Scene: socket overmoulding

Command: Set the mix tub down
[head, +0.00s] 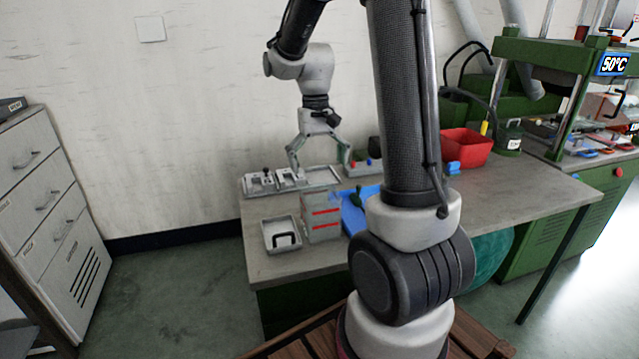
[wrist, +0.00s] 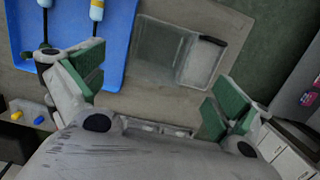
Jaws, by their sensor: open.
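No label marks the mix tub; the grey open-topped box with red bands (head: 321,217) looks most like it. It stands upright on the table near the front left. In the wrist view it is a square, see-through-looking box (wrist: 158,50) beyond my fingers. My gripper (head: 320,158) is over the back left of the table, behind the box. Its green-padded fingers (wrist: 157,86) are spread wide with nothing between them, apart from the box.
A pale tray (head: 268,246) with a black handle-like piece stands beside the box. A blue tray (head: 350,217) with tools lies on its other side. Metal fixtures (head: 262,184) line the back edge. A red bin (head: 466,147) and green press (head: 565,90) stand right.

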